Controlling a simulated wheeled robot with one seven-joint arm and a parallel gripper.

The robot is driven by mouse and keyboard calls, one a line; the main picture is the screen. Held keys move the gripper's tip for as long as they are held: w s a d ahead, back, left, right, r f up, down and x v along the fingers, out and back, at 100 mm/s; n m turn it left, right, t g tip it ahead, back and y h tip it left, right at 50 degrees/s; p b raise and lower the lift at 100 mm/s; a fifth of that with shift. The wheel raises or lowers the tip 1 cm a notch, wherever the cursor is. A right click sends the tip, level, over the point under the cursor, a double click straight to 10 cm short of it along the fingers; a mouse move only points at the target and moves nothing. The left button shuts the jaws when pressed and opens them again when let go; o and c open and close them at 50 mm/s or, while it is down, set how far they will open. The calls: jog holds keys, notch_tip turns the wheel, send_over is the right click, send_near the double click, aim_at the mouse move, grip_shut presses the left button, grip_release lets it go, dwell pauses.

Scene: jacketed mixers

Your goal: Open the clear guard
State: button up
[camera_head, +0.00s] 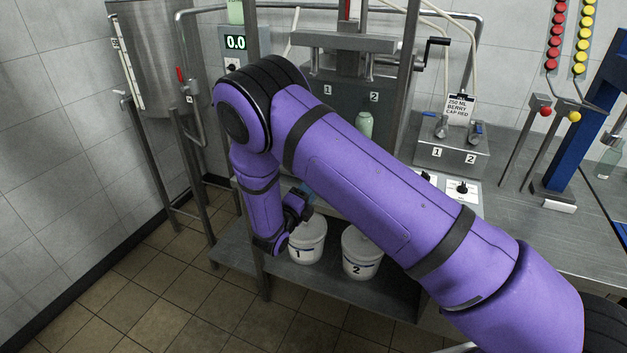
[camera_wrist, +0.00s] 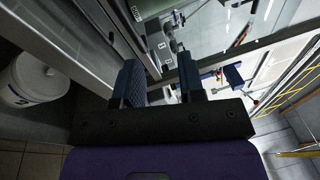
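My gripper (camera_head: 300,204) is low in front of the filling station in the head view, partly hidden by my own arm. In the wrist view its two blue-padded fingers (camera_wrist: 160,78) stand apart, with a gap between them. Metal parts of the station show beyond the gap, and I see nothing clamped. A pale, see-through pane with a metal edge (camera_wrist: 222,58) crosses the upper part of the wrist view; it may be the clear guard. In the head view I cannot make out the guard's outline, and my arm covers much of the station's front.
White buckets marked 1 (camera_head: 307,240) and 2 (camera_head: 361,254) stand on the low shelf (camera_head: 330,287) beneath the gripper. A green bottle (camera_head: 364,124) stands in the station. The tiled floor (camera_head: 150,300) at front left is clear.

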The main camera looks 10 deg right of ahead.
notch_tip(320, 180, down, 4)
jog(key=a+n+t+y, duration=0.2)
jog(key=a+n, duration=0.1)
jog(key=n, duration=0.1)
jog(key=x, duration=1.1)
jog(key=shift+s+d, duration=0.1)
jog(key=shift+s, duration=0.05)
grip_shut()
